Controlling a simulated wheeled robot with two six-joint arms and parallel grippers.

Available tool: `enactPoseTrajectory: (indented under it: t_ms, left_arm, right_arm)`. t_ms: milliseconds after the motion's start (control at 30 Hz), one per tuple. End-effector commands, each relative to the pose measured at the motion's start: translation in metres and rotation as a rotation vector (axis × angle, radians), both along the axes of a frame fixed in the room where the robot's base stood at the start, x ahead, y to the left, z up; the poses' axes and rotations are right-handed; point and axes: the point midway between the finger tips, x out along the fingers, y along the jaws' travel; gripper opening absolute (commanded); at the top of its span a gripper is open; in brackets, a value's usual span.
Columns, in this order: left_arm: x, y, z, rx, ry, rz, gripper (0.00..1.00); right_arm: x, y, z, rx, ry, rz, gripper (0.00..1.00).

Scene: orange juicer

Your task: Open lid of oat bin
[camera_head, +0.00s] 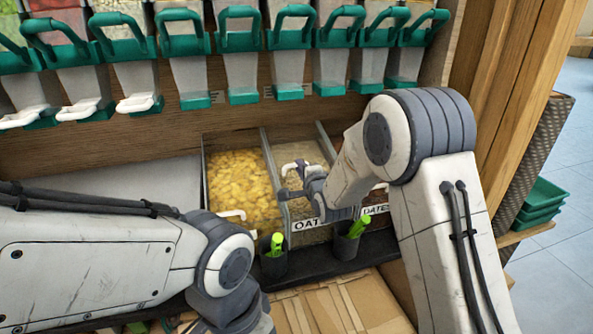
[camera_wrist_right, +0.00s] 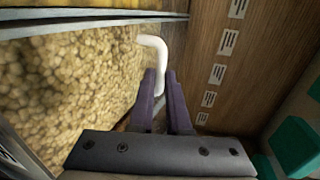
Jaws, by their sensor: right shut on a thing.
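The oat bin (camera_head: 305,224) has a white front label whose first letters read OAT; my right arm covers part of it. A white bent handle (camera_wrist_right: 155,50) stands over pale flakes (camera_wrist_right: 60,85) in the right wrist view. My right gripper (camera_wrist_right: 160,82) has its purple fingers around the lower part of this handle and is shut on it. In the head view the right gripper (camera_head: 293,180) is over the oat bin, partly hidden by its own wrist. I cannot tell the lid's edges or how far it is raised. My left gripper is out of view; only its arm shows.
A bin of yellow flakes (camera_head: 240,175) is left of the oat bin, and a DATES label (camera_head: 377,210) is to the right. Black cups with green-handled tools (camera_head: 275,262) (camera_head: 345,246) stand in front. Dispensers with teal handles (camera_head: 240,40) hang above. Cardboard (camera_head: 330,305) lies below.

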Motion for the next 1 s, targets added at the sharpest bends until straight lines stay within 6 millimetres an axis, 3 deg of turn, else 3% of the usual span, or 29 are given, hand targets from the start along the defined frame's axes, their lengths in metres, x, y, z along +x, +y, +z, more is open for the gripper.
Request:
enactPoseTrajectory:
  t_ms: [33,67,100,133,567,1000]
  left_arm:
    - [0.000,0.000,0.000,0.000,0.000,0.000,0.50]
    - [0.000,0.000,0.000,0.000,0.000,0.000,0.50]
    - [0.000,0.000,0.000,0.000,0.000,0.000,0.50]
    - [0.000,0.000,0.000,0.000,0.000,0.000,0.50]
    - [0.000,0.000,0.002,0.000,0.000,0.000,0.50]
    - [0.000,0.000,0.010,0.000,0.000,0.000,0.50]
  right_arm:
    - [0.000,0.000,0.000,0.000,0.001,0.000,0.00]
    - [0.000,0.000,0.000,0.001,0.001,0.000,0.22]
    - [0.000,0.000,0.000,0.001,0.001,0.000,0.38]
    - [0.000,0.000,0.000,0.001,0.001,0.000,0.45]
    - [-0.009,-0.002,0.002,0.001,0.000,0.000,0.45]
    - [-0.084,-0.020,0.018,0.000,0.001,0.000,0.45]
